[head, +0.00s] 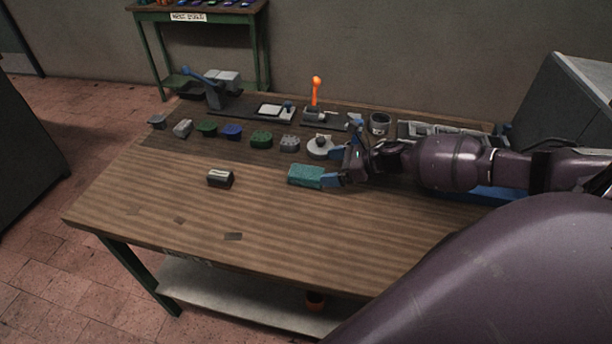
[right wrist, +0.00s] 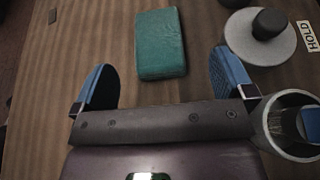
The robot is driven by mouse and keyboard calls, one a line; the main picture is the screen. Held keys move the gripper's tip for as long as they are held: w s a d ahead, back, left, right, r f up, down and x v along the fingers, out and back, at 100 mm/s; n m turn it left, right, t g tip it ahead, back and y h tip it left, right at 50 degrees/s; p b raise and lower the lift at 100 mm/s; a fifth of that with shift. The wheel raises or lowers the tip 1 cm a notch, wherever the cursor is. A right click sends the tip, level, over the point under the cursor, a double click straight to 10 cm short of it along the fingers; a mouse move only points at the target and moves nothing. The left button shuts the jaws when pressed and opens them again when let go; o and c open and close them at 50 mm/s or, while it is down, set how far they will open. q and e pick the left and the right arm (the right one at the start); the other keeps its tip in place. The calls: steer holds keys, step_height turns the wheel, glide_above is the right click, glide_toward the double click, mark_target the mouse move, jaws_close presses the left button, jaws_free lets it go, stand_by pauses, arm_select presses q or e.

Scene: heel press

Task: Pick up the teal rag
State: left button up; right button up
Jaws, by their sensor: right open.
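The teal rag (head: 306,175) is a flat folded block lying on the wooden workbench, right of its middle in the head view. In the right wrist view the rag (right wrist: 160,44) lies just beyond the fingertips, between the lines of the two blue fingers. My right gripper (head: 340,166) is beside the rag's right end, with its fingers spread. In the right wrist view the gripper (right wrist: 163,72) is open and empty. My left gripper is in neither view.
A round grey piece with a dark knob (right wrist: 262,30) and a grey cup (right wrist: 291,125) stand close to the right finger. A dark block (head: 220,178) lies left of the rag. Several small pads (head: 233,131) line the back. The bench's front (head: 200,225) is mostly clear.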

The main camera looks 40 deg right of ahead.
mark_target(308, 172)
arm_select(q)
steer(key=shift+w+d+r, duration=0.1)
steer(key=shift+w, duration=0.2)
arm_select(e)
steer(key=shift+s+f+x, duration=0.1)
steer(key=shift+f+x, duration=0.05)
steer(key=shift+x, duration=1.3)
steer(key=shift+s+f+x, duration=0.1)
steer(key=shift+s+x, duration=0.05)
steer(key=shift+x, duration=1.3)
steer(key=shift+a, duration=0.1)
steer(key=c, duration=1)
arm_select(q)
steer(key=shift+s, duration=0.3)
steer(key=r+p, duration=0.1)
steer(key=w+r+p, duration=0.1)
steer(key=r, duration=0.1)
arm_select(e)
step_height(308, 172, up, 20)
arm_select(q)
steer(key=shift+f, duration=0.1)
